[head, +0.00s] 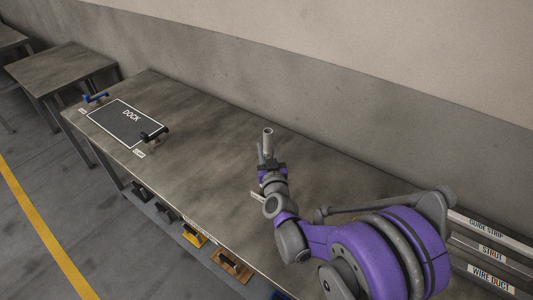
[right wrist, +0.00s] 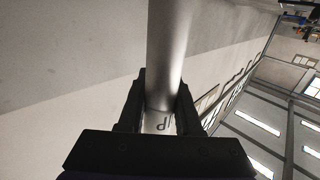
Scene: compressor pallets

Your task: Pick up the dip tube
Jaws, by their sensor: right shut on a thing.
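My right gripper (head: 267,159) is shut on a grey metal tube (head: 268,138), the dip tube, above the long workbench. The tube's open round end points up past the fingers in the head view. In the right wrist view the tube (right wrist: 170,45) runs from between the two black fingers of the gripper (right wrist: 160,98) to the top edge. A small dark marking shows low on it, partly cut off. The tube's lower end is hidden by the gripper. My left gripper is in neither view.
The workbench (head: 200,125) has a dark DOCK area (head: 115,124) at its left, between a blue clamp (head: 95,98) and a black clamp (head: 154,135). Labelled racks (head: 490,250) stand at right. Several blocks sit on a lower shelf. The middle bench top is clear.

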